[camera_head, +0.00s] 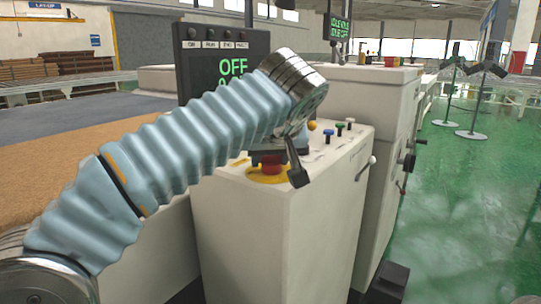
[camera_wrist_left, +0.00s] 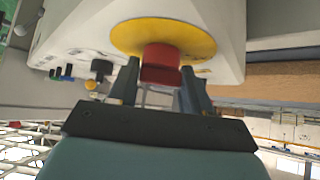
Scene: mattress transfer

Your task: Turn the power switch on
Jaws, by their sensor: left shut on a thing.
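The red power switch knob (camera_head: 271,168) sits on a round yellow plate (camera_head: 266,179) on top of the white console. My left gripper (camera_head: 268,157) reaches down to it from above and is shut on the knob. In the left wrist view the red knob (camera_wrist_left: 161,66) is between the two dark fingers (camera_wrist_left: 160,76), in front of the yellow plate (camera_wrist_left: 165,36). The arm and gripper hide part of the knob in the head view. My right gripper is not in view.
The white console (camera_head: 270,230) also carries several small coloured buttons and a side lever (camera_head: 366,168). A dark display (camera_head: 232,66) behind my arm reads OFF. A second white cabinet (camera_head: 380,100) stands behind. Green floor (camera_head: 460,210) is open at the right.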

